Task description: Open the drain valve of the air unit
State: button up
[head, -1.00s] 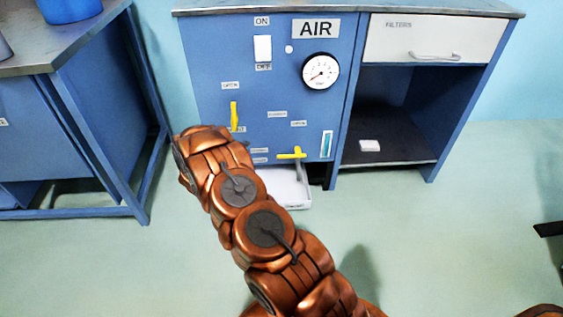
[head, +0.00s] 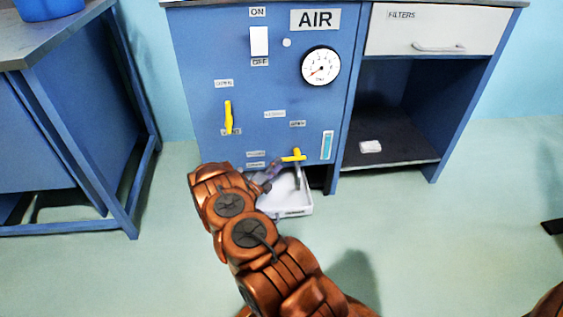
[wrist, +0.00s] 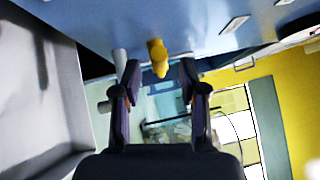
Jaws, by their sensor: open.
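The blue air unit (head: 205,60) bears a low yellow valve handle (head: 293,156) at its lower right. The handle lies about level, its long part pointing left. A label reading OPEN sits above it, and a grey pipe (head: 297,180) hangs below. My gripper (head: 272,178) is just left of and below the handle, partly hidden by my arm. In the wrist view my gripper (wrist: 158,82) is open and empty. The yellow handle (wrist: 157,57) shows just beyond the gap between the fingertips, with no clear contact. The grey pipe (wrist: 120,60) shows beside the left finger.
A second yellow lever (head: 228,117) stands upright at the left of the panel. A white tray (head: 290,203) sits under the pipe, close to my gripper. A gauge (head: 320,67) and a white switch (head: 259,41) are higher up. Open floor lies in front.

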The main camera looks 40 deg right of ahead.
jog(key=shift+w+d+r+b, duration=0.15)
jog(key=shift+w+d+b, duration=0.1)
jog(key=shift+d, duration=0.7)
jog(key=shift+w+d+r+b, duration=0.1)
jog(key=shift+d+b, duration=0.1)
jog(key=shift+d, duration=0.7)
jog(key=shift+c, duration=0.4)
grip_shut()
